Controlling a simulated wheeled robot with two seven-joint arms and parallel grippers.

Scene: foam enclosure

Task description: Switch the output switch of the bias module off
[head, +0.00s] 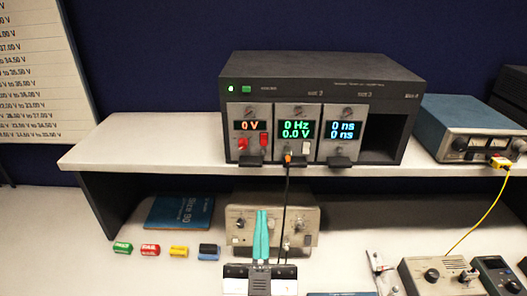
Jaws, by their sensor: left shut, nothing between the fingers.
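A dark rack (390,75) stands on the white shelf with three modules in it. The left module (234,115) shows "0 V" in red and has two red controls, a left one (243,143) and a right one (263,140). The module names are too small to read, so I cannot tell for sure which is the bias module or how its switch is set. My left gripper (262,213) is shut and empty, its teal fingers together, in front of the bench below the shelf, apart from the rack. My right gripper is not in view.
The middle module (297,113) has an orange plug (287,157) with a black cable hanging past the shelf edge. A beige instrument (307,213) stands under the shelf behind my gripper. A blue instrument (455,110) with a yellow cable (486,214) is at right. Several small coloured cylinders lie lower left.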

